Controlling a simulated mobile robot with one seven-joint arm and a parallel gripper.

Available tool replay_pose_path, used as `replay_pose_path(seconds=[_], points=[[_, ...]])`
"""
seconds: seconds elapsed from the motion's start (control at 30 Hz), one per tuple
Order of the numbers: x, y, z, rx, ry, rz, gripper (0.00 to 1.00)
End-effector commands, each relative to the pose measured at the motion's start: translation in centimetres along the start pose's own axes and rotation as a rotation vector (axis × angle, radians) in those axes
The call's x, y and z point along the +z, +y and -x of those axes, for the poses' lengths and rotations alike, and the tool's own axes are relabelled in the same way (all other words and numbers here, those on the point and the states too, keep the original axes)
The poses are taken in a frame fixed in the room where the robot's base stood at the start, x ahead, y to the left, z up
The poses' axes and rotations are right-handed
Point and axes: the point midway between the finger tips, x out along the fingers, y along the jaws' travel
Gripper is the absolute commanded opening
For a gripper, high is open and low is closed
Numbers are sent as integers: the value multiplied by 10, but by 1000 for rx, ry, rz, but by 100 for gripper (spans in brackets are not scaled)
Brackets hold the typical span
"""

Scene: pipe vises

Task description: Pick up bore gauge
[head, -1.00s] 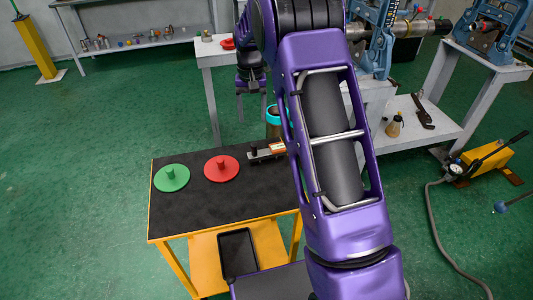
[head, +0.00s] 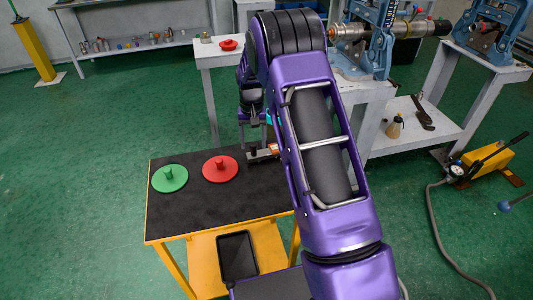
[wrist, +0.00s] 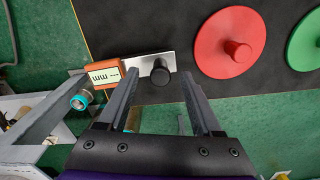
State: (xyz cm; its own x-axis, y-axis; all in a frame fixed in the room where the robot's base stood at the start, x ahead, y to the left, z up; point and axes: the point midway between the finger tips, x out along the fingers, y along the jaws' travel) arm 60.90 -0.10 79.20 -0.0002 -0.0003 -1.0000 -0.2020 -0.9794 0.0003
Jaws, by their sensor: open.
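The bore gauge (head: 264,153) lies at the back right edge of the black-topped cart, partly hidden behind my arm in the head view. In the wrist view the gauge (wrist: 106,74) has an orange body with a small white "mm" display, a flat silver bar and a black round knob. My gripper (wrist: 159,76) is open and empty, its two fingers apart with the black knob between their tips in the picture. In the head view my gripper (head: 253,136) hangs fingers down by the gauge. Contact cannot be told.
A red disc (head: 220,169) and a green disc (head: 169,179), each with a knob, lie left of the gauge on the cart top (head: 210,205). Grey tables with blue vises (head: 365,40) stand behind.

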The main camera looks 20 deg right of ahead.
Motion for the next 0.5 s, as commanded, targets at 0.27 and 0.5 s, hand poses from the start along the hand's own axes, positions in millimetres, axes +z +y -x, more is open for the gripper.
replay_pose_path(seconds=[0.27,0.5], points=[[0,0,1,0,1,0,34],[0,0,1,0,1,0,0]])
